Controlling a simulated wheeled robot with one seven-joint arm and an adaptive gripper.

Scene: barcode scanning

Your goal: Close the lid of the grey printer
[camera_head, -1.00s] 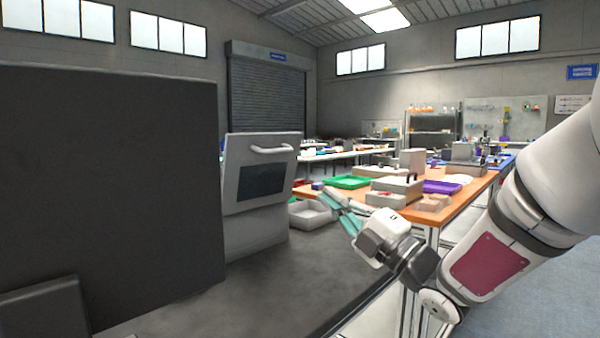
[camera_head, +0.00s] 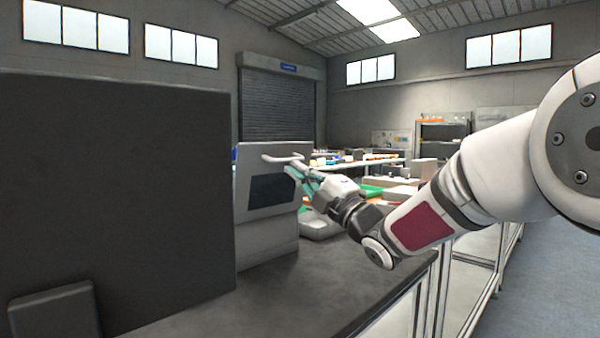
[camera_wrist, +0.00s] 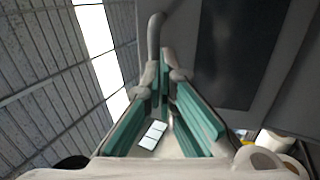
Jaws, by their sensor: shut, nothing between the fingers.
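The grey printer (camera_head: 265,239) stands on the dark counter, left of centre in the head view. Its lid (camera_head: 250,157) is the upper front panel, with a dark window (camera_head: 270,190) and a pale bar handle (camera_head: 283,158) near the top. The panel juts out slightly over the body below; how far it is open is unclear. My gripper (camera_head: 293,170) is shut and empty, its teal fingers pointing at the handle's right end. The handle (camera_wrist: 155,35) appears just beyond the fingertips (camera_wrist: 163,78) in the wrist view, beside the dark window. Whether they touch is unclear.
A large dark box-like block (camera_head: 120,190) stands left of the printer, partly hiding it. A light tray (camera_head: 320,226) sits on the counter behind my gripper. The counter (camera_head: 300,275) in front of the printer is clear. Tables with trays and boxes stand farther back.

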